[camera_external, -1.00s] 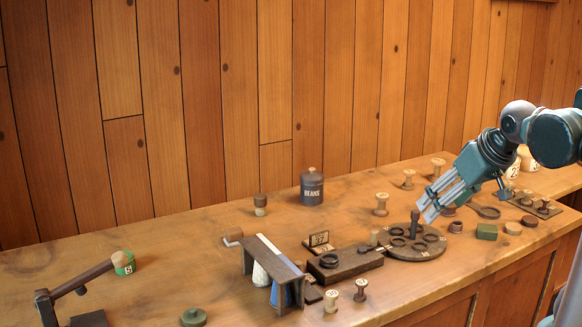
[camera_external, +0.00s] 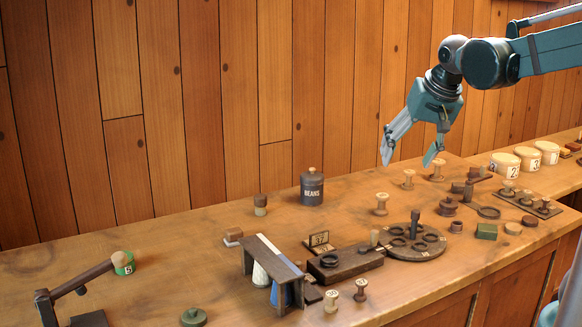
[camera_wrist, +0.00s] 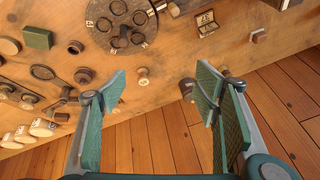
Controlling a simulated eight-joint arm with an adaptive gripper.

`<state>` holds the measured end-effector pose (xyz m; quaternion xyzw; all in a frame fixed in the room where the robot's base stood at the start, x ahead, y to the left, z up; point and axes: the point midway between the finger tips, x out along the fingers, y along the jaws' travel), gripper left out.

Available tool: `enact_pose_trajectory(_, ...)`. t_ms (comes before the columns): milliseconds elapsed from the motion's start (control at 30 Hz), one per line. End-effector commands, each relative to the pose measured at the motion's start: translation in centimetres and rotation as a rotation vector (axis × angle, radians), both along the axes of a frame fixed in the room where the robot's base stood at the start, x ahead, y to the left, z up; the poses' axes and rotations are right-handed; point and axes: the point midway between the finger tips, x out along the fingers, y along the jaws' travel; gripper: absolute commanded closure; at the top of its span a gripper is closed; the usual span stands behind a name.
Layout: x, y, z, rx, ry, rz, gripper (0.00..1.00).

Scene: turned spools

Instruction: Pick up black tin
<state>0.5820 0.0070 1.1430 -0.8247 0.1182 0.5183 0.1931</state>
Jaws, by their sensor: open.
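The black tin (camera_external: 312,190) is a dark canister marked BEANS with a wooden lid knob. It stands upright near the back of the bench, in the middle of the outside view. In the wrist view a dark round shape that looks like the tin (camera_wrist: 187,89) shows just left of the right finger. My gripper (camera_external: 408,161) is open and empty. It hangs in the air above the bench, to the right of the tin and higher, with its fingers pointing down and left.
Pale wooden spools (camera_external: 381,204) stand between the tin and the right end. A small dark-capped wooden piece (camera_external: 260,205) stands left of the tin. A round board (camera_external: 425,250) with dark rings and a small roofed stand (camera_external: 262,243) are in front. The plank wall is behind.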

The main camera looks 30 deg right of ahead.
Motion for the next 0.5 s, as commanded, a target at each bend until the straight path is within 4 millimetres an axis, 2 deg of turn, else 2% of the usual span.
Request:
enact_pose_trajectory(100,2.1,0.1,0.7,0.022,0.020,-0.047,0.39)
enact_pose_trajectory(500,8.7,0.5,1.4,0.094,0.089,-0.215,0.39)
